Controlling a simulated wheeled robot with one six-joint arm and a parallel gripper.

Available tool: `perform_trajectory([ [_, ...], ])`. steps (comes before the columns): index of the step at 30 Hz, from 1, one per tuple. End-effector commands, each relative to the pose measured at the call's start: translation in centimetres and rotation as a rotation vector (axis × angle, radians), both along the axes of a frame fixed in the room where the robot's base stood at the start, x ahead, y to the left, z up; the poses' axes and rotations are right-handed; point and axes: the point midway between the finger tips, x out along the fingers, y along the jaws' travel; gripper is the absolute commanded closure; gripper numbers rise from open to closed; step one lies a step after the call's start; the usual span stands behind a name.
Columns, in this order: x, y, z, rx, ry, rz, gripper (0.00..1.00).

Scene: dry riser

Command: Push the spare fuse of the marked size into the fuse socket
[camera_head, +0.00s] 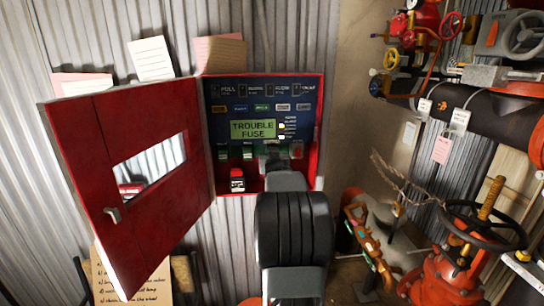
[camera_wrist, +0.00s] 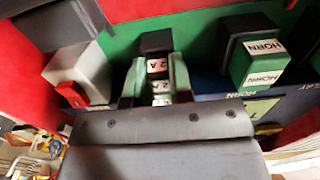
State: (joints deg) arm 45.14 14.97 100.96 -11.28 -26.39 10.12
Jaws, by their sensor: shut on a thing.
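The red alarm cabinet (camera_head: 321,135) stands open, and its green display (camera_head: 254,129) reads "TROUBLE FUSE". My gripper (camera_head: 272,162) reaches to the lower part of its panel. In the wrist view my gripper (camera_wrist: 157,84) is shut on a small fuse (camera_wrist: 157,75) with "2 A" labels showing between the fingers. A black block (camera_wrist: 156,41), perhaps the fuse socket, is directly beyond the fuse on the green panel. They look in line and close; I cannot tell whether the fuse is inside it. In the head view my arm and gripper hide the fuse.
Blocks labelled "HORN" (camera_wrist: 259,60) stand close right of my gripper, and a grey-white block with a red part (camera_wrist: 80,75) stands left. The open red door (camera_head: 88,150) is on the left. Pipes (camera_head: 495,110) and a valve wheel (camera_head: 482,225) are at the right.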

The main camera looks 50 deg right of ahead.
Motion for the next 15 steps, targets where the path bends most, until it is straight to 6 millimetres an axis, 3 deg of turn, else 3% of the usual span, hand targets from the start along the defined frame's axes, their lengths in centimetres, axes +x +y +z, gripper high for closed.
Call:
perform_trajectory([
  [15,-1.3,1.1,-0.1,-0.001,-0.001,0.0,1.0],
])
